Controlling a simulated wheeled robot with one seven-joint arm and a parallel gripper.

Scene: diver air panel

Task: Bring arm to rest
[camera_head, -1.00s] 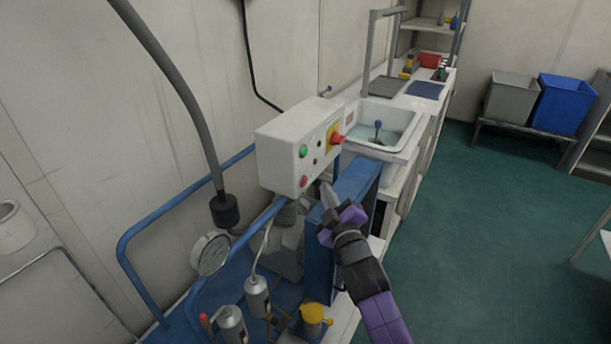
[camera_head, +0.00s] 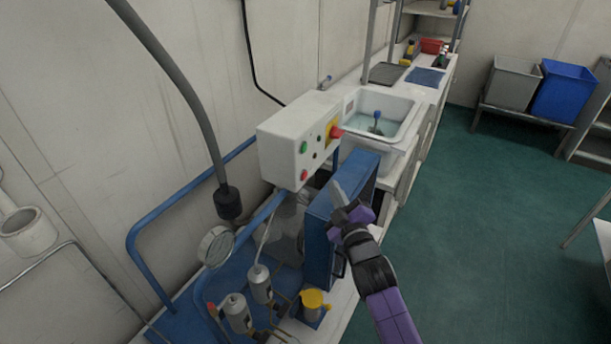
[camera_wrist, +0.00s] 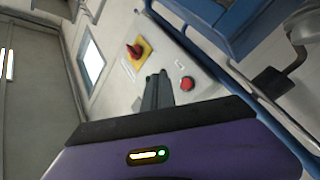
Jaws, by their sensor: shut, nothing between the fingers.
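My gripper (camera_head: 338,190) is shut and empty, beside the blue upright panel (camera_head: 340,215) and in front of the white control box (camera_head: 300,140). The box carries a green button (camera_head: 304,147), a red button (camera_head: 304,175) and a red rotary switch on a yellow plate (camera_head: 335,131). In the wrist view, the closed fingers (camera_wrist: 157,92) point at the box face, between the red and yellow switch (camera_wrist: 138,50) and a red button (camera_wrist: 187,83). I see a gap between the fingers and the box in the head view.
A blue rail (camera_head: 150,215), a pressure gauge (camera_head: 215,246), grey cylinders (camera_head: 236,312) and a yellow-capped fitting (camera_head: 314,300) crowd the left and front. A sink (camera_head: 380,118) stands behind. The green floor (camera_head: 460,220) at right is open.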

